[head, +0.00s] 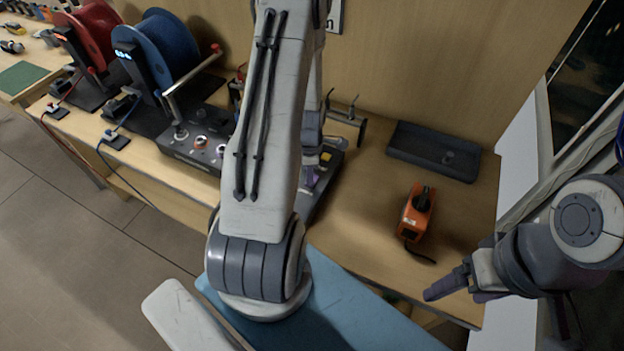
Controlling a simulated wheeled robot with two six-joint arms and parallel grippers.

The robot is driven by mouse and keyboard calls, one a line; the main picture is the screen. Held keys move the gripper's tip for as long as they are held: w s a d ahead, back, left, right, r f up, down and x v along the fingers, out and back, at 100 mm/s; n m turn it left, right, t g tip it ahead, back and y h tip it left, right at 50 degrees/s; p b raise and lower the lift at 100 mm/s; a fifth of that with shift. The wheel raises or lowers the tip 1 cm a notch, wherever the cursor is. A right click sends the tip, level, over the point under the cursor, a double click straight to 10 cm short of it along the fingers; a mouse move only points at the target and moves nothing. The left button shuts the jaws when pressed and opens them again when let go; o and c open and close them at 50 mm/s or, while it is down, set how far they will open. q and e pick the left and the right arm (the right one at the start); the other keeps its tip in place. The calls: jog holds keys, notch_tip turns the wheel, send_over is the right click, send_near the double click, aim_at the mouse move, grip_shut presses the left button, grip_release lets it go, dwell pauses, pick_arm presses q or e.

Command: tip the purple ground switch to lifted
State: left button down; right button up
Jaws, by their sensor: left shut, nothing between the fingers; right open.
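The purple ground switch cannot be made out for certain. My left arm covers the middle of the bench. A small purplish patch shows beside the arm, and I cannot tell whether it is the switch or part of my gripper. My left gripper (309,182) points down behind my upper arm, over a dark box (329,170) with a yellow button. Its fingers are mostly hidden; it is shut and holds nothing visible. Whether it touches anything is unclear. My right gripper (446,287) is open and empty at the bench's front right, below the orange tool.
An orange tool (416,212) with a black top lies on the right of the bench (350,228). A dark tray (433,152) lies behind it. A dark control box (207,138) with knobs, a blue reel (167,55) and a red reel (97,32) stand left.

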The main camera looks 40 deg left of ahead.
pick_arm(q)
jog(key=shift+r, duration=0.1)
notch_tip(320, 180, up, 7)
jog(key=p, duration=0.5)
jog(key=shift+p, duration=0.4)
